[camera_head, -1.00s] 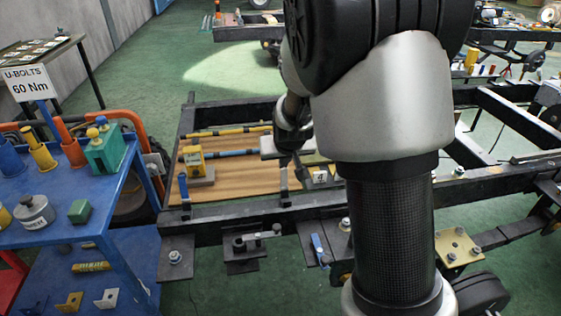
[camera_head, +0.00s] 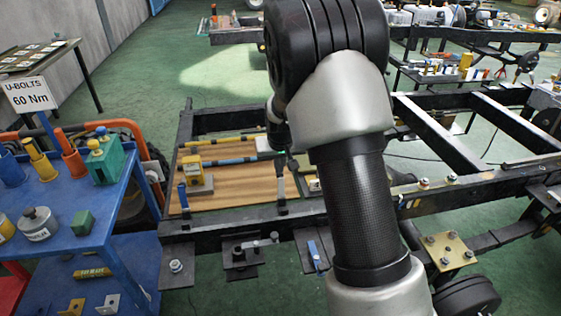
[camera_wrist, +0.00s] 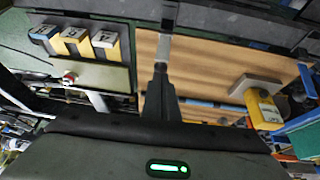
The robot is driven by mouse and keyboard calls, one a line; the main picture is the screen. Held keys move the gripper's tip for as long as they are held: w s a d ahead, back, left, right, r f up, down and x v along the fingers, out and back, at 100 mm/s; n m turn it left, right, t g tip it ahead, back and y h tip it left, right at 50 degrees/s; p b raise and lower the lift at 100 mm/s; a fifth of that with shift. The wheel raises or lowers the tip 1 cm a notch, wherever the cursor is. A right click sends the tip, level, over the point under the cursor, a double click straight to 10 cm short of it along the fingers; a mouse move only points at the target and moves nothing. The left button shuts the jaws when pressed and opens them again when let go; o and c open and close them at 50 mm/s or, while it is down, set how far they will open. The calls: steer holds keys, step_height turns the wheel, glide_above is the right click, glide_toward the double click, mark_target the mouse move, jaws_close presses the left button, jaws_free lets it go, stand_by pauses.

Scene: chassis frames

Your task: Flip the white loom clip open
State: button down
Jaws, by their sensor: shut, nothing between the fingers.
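My gripper (camera_wrist: 160,69) shows in the wrist view as narrow dark fingers held together, with nothing between them. It is over the tan board (camera_wrist: 216,62). I cannot tell whether this white piece is the loom clip, or whether the fingers touch the strip. In the head view my arm hides part of the board (camera_head: 235,186), and the fingertips are hard to make out there.
A yellow block on a base (camera_head: 195,174) stands on the board's left. Striped yellow-black and blue-black looms (camera_head: 232,160) cross the board. Several labelled blocks (camera_wrist: 73,40) sit to the side. The dark chassis rail (camera_head: 215,228) runs in front; a blue cart (camera_head: 60,235) stands left.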

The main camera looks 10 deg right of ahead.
steer(key=shift+s+f, duration=0.1)
steer(key=shift+s, duration=0.05)
steer(key=shift+w+f+g+p, duration=0.15)
steer(key=shift+w+g+p, duration=0.15)
steer(key=shift+w+p, duration=0.5)
steer(key=shift+w+b, duration=0.1)
steer(key=shift+b, duration=0.2)
